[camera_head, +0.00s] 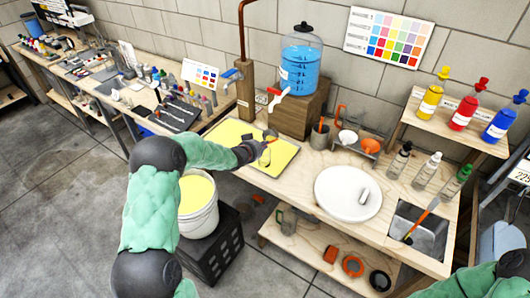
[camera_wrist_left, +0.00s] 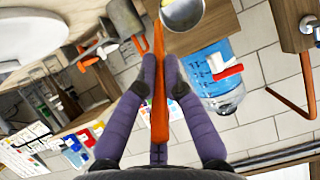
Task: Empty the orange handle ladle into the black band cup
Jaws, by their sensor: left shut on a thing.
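My left gripper (camera_head: 262,146) is over the yellow mat (camera_head: 226,136) on the bench. In the left wrist view my left gripper (camera_wrist_left: 158,72) is shut on the orange handle of the ladle (camera_wrist_left: 160,98). The ladle's round metal bowl (camera_wrist_left: 182,12) shows beyond the fingertips at the top edge; I cannot tell what it holds. In the head view a small yellowish shape (camera_head: 265,158) shows just below the fingers; I cannot tell whether it is a cup or the bowl. I cannot make out a black band on any cup. My right gripper is out of view.
A blue water dispenser (camera_head: 301,68) stands on a wooden block behind the mat. A white bucket of yellow liquid (camera_head: 198,204) stands in front of the bench.

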